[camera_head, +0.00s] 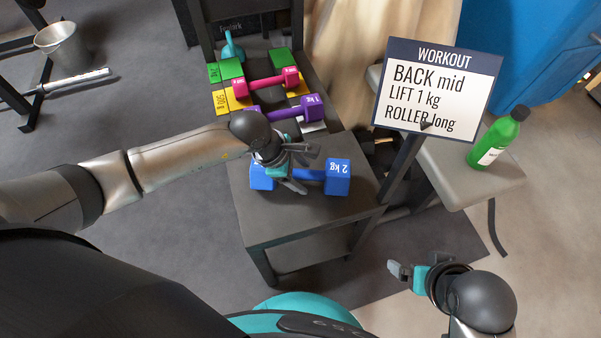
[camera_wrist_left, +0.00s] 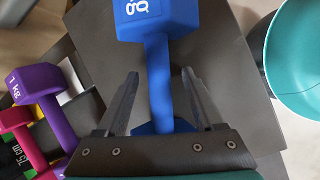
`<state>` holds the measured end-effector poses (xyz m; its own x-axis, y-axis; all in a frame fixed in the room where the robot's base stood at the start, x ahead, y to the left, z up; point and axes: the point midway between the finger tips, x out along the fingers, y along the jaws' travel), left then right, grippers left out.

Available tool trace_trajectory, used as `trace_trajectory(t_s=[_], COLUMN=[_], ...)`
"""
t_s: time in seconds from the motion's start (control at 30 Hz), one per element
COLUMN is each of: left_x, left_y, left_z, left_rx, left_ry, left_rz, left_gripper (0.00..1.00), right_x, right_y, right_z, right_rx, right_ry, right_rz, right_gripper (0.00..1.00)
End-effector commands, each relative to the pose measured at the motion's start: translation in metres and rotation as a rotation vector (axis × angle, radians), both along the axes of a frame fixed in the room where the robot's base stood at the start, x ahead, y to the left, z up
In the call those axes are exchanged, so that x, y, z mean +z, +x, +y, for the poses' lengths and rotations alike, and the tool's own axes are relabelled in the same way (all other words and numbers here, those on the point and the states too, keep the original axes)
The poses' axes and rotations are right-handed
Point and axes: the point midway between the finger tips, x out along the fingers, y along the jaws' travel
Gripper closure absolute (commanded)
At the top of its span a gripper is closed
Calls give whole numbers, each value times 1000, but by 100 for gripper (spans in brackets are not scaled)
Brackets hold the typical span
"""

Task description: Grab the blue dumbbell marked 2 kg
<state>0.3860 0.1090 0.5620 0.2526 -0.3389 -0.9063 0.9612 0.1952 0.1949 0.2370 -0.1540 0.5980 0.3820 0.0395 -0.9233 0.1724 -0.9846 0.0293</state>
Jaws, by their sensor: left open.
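The blue dumbbell marked 2 kg (camera_head: 337,177) lies on the near dark platform. Its left head is partly hidden behind my left gripper (camera_head: 306,168). In the left wrist view one blue head (camera_wrist_left: 160,15) is at the top, and the handle runs down between the two fingers of my left gripper (camera_wrist_left: 160,78). These fingers are open, one on each side of the handle, with visible gaps. The other head is mostly hidden behind the gripper's palm. My right gripper (camera_head: 408,271) is at the lower right, away from the dumbbells, and looks empty.
A purple 1 kg dumbbell (camera_head: 286,112) and a pink dumbbell (camera_head: 266,84) lie behind the blue one. A teal kettlebell (camera_head: 231,48) stands farther back. A workout sign (camera_head: 437,88) on a dark post and a bench with a green bottle (camera_head: 498,138) are at the right.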

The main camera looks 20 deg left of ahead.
Motion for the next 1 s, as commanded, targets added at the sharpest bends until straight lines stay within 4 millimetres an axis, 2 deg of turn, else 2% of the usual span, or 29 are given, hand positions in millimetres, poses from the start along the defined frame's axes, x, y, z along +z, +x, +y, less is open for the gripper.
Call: trace_trajectory(t_s=[0.1, 0.7, 1.0], left_x=[0, 0, 0], left_y=[0, 0, 0], left_z=[0, 0, 1], left_rx=[0, 1, 1], left_ry=[0, 1, 1], left_rz=[0, 1, 1], left_gripper=[33, 100, 100], right_x=[0, 0, 0], right_y=[0, 0, 0], right_z=[0, 0, 0], right_rx=[0, 0, 0], right_ry=[0, -1, 0], right_rz=[0, 0, 0], right_gripper=[5, 5, 5])
